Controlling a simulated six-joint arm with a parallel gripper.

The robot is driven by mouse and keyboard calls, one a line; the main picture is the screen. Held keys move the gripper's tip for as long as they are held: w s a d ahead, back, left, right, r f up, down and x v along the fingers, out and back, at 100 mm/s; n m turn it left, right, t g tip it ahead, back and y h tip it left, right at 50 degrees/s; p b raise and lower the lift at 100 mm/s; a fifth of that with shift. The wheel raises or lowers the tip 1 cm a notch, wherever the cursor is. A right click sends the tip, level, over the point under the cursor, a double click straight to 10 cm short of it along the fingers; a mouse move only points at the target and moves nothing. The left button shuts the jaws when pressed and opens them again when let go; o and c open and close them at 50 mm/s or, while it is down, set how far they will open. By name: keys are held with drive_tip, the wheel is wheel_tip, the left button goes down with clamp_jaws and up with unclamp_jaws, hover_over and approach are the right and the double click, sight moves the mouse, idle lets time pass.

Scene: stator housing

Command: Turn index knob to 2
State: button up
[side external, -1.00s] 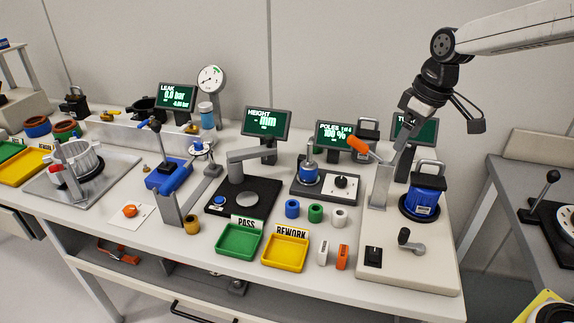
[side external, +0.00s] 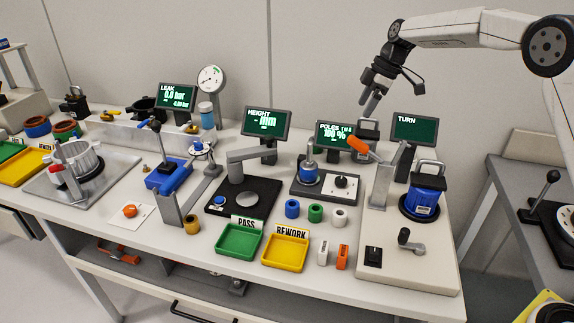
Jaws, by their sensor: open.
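A small black knob (side external: 341,182) sits on a white plate on the dark POLES station, right of a blue cylindrical part (side external: 308,174). It looks like the index knob, but its numbers and pointer are too small to read. The POLES screen (side external: 334,135) behind it shows 100 %. My gripper (side external: 368,108) is open and empty, high over the back of the bench, pointing down. It is behind and above the knob, apart from everything. The fingers are small and seen partly edge-on.
A blue stator housing (side external: 424,195) stands on the TURN station. Blue, green and white rings (side external: 315,213) lie in front of the knob's station. Green (side external: 240,241) and yellow (side external: 286,252) trays are nearer.

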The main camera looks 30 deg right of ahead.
drive_tip(key=shift+w+d+f+n, duration=0.5)
drive_tip(key=shift+w+f+n, duration=0.1)
drive_tip(key=shift+w, duration=0.25)
approach(342, 179)
drive_tip(key=f, duration=0.1)
drive_tip(key=shift+w+f, duration=0.1)
drive_tip(key=shift+a, duration=0.1)
drive_tip(key=shift+x, duration=3.8)
drive_tip(key=shift+a, duration=0.1)
clamp_jaws()
drive_tip(key=shift+m+t, duration=0.3)
drive_tip(key=shift+m, duration=0.5)
